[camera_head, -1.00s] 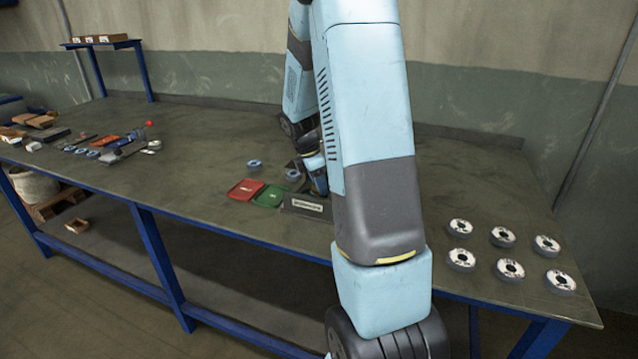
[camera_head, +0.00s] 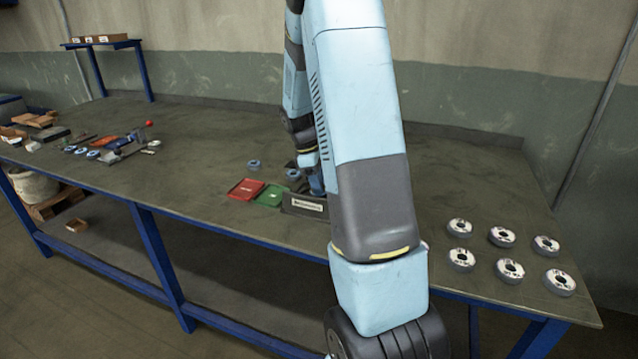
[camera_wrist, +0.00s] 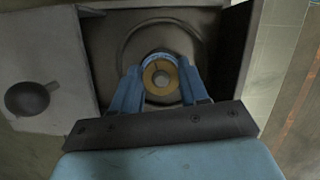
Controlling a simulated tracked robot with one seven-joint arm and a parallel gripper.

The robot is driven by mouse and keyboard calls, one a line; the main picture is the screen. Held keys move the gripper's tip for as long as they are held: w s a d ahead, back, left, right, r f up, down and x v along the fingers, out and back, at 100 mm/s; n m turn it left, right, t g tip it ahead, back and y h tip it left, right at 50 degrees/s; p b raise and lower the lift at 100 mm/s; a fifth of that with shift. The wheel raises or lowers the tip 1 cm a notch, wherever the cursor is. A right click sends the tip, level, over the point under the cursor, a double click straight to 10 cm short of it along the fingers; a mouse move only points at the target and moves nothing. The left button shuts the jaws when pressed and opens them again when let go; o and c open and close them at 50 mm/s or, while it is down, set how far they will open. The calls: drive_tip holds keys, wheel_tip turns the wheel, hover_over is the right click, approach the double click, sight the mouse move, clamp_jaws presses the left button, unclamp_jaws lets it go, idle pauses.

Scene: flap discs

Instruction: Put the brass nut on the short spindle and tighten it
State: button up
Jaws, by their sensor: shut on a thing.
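In the wrist view the brass nut (camera_wrist: 149,76) is a yellow ring seen face-on, between the two blue fingers of my gripper (camera_wrist: 161,84). The fingers are shut on its sides. A grey round shape fills the nut's centre; it looks like the spindle end, but I cannot tell how far the nut sits on it. Behind the nut is a round grey plate (camera_wrist: 125,46) in a dark recess. In the head view my arm hides the nut and spindle; only part of my gripper shows beside the labelled dark fixture (camera_head: 303,205).
A red tray (camera_head: 246,188) and a green tray (camera_head: 270,195) lie left of the fixture, with a loose disc (camera_head: 254,164) behind. Several discs (camera_head: 510,271) lie at the bench's right. Tools and boxes crowd the left end. The bench middle-left is clear.

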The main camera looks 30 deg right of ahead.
drive_tip(key=shift+s+f, duration=0.15)
drive_tip(key=o, duration=1.2)
drive_tip(key=shift+r, duration=3.6)
